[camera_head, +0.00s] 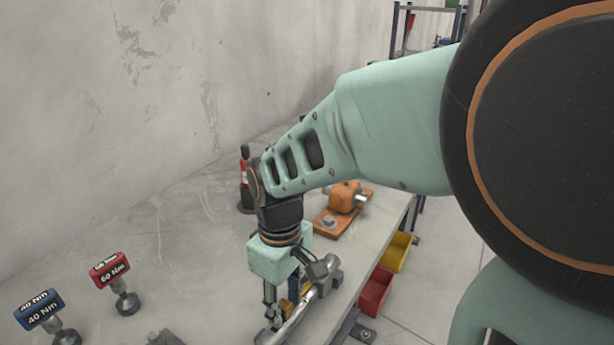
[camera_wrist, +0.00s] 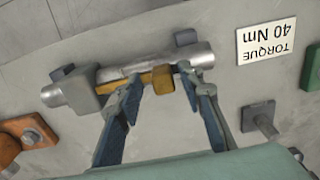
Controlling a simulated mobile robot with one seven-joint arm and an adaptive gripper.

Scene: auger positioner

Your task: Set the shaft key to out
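A metal shaft (camera_wrist: 150,72) lies across a grey block (camera_wrist: 82,97) on the bench in the wrist view. A yellow-orange piece (camera_wrist: 162,79), which may be the shaft key, sits against the shaft's near side. My gripper (camera_wrist: 162,77) reaches over the shaft with its two fingertips apart, one on each side of the yellow piece. I cannot tell whether either fingertip touches it. In the head view the shaft (camera_head: 304,309) slants under my gripper (camera_head: 270,320), whose fingers point down and partly hide it.
A "TORQUE 40 Nm" plate (camera_wrist: 267,40) lies right of the shaft. Blue (camera_head: 40,310) and red (camera_head: 110,270) torque-labelled tools stand at the left. An orange fixture (camera_head: 343,198) and a dark red-topped item (camera_head: 244,180) stand behind. Yellow (camera_head: 396,252) and red (camera_head: 374,291) bins hang along the right edge.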

